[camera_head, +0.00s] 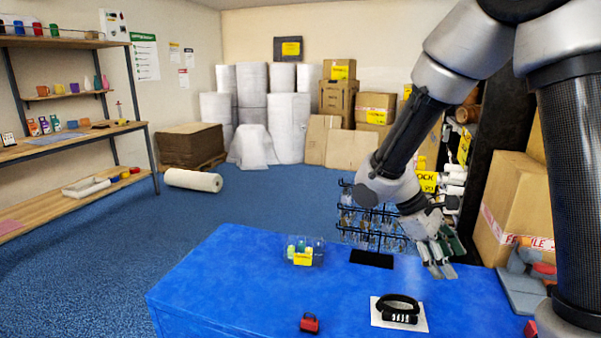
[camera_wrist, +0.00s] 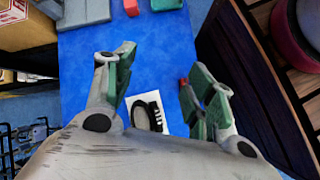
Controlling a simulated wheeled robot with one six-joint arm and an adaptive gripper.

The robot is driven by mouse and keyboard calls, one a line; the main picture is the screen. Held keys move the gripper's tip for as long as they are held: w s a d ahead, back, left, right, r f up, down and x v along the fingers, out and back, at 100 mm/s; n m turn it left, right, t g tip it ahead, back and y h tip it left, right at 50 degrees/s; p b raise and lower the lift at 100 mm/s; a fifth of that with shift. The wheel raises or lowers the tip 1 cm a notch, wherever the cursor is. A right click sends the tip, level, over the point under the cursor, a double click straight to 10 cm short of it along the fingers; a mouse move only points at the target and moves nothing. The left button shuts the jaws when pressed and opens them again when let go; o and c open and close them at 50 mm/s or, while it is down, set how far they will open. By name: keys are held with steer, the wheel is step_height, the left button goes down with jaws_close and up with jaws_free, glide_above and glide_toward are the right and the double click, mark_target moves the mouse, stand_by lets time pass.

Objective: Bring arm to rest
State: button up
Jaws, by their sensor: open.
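My arm reaches in from the upper right in the head view. My gripper (camera_head: 437,262) hangs above the right part of the blue table (camera_head: 210,280), fingers pointing down. In the wrist view my gripper (camera_wrist: 160,90) has its green-padded fingers spread wide with nothing between them. Below it a black combination lock (camera_wrist: 152,112) lies on a white card (camera_wrist: 138,101). In the head view the lock (camera_head: 400,307) lies on its card near the table's front, left of and below the gripper, apart from it.
On the table are a small red item (camera_head: 310,323), a clear bin with bottles (camera_head: 304,252) and a black mat (camera_head: 371,258). A wire rack (camera_head: 350,222) stands behind. Cartons (camera_head: 515,210) and a grey tray (camera_head: 520,290) are at right. Blue floor on the left is open.

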steer(key=s+d+r+m+t+y, duration=0.2)
steer(key=s+r+m+t+y, duration=0.1)
steer(key=s+r, duration=0.3)
steer(key=s+d+r+m+t+y, duration=0.2)
steer(key=s+r+m+t+y, duration=0.2)
steer(key=s+r+m, duration=0.2)
step_height(320, 180, up, 3)
steer(key=shift+s+d+f, duration=0.2)
steer(key=shift+s+d, duration=0.1)
steer(key=shift+d, duration=0.1)
